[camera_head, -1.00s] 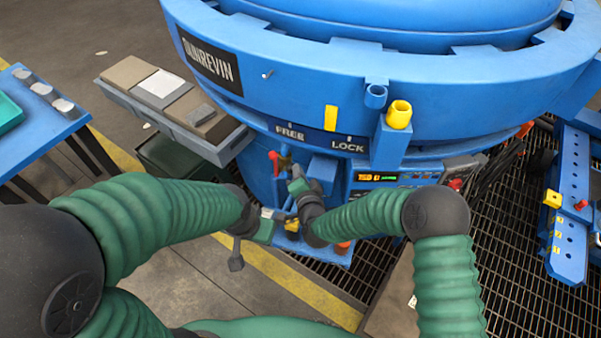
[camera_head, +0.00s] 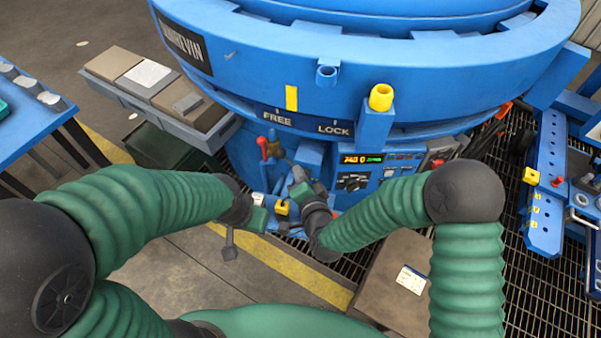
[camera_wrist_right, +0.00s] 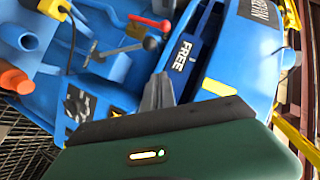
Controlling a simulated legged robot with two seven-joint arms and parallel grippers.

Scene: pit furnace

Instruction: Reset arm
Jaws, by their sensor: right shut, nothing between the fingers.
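My right gripper (camera_head: 290,167) is in front of the blue furnace (camera_head: 345,55), below the FREE label (camera_head: 277,118). In the right wrist view its grey fingers (camera_wrist_right: 158,90) are shut, with nothing between them. A red-ended lever (camera_head: 263,148) is just left of its tips in the head view, and the red ball handle (camera_wrist_right: 150,43) shows beyond the fingers in the wrist view. My left gripper (camera_head: 262,217) is lower and to the left, near the furnace's lower ledge. Its fingers are too small and hidden to judge.
A grey side tray (camera_head: 150,98) with boxes juts out at left, beside a blue table (camera_head: 40,125). A lit control panel (camera_head: 372,172) is right of my right gripper. A blue rack (camera_head: 548,180) stands at far right over grating. A brown box (camera_head: 385,285) is below.

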